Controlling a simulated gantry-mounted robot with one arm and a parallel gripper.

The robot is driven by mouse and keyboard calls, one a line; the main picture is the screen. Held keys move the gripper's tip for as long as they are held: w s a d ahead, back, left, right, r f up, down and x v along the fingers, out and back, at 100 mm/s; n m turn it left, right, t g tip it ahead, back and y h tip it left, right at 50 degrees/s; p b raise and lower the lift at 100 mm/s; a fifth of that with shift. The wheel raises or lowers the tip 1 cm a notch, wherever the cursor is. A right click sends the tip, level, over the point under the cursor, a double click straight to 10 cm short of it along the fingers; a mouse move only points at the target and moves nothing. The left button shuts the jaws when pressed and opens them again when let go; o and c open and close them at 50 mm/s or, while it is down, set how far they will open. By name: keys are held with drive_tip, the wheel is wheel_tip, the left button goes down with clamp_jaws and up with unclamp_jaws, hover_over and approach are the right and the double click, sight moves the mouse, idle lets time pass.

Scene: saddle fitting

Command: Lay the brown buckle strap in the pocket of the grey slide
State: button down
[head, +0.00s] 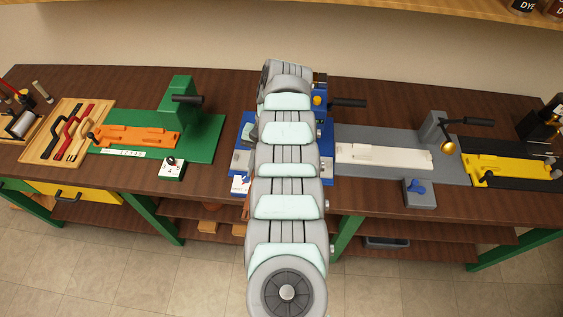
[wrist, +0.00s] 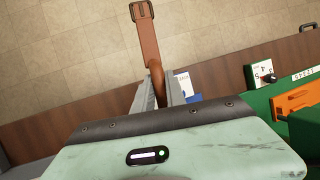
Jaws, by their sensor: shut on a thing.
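The brown buckle strap (wrist: 148,40) is gripped near one end in the wrist view, its dark buckle (wrist: 140,11) at the far, free end. My gripper (wrist: 158,85) is shut on it, and the strap curls between the fingers. Floor and the bench's front edge lie behind the strap. In the head view my arm hides the gripper. A pale, whitish slide (head: 385,158) lies on a grey base. A greyish part (head: 240,162) shows on the blue station (head: 246,130), mostly hidden behind my arm. I cannot tell for sure which is the grey slide.
A green station (head: 205,140) with an orange slide (head: 140,136) stands left. A black station with a yellow slide (head: 510,166) stands far right. A wooden tray (head: 60,108) holds other straps. Upright clamps with dark handles rise behind the slides.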

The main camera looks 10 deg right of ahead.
drive_tip(key=shift+d+m, duration=0.2)
drive_tip(key=shift+m, duration=0.1)
drive_tip(key=shift+w+r, duration=0.2)
drive_tip(key=shift+w, duration=0.25)
drive_tip(key=shift+m, duration=0.3)
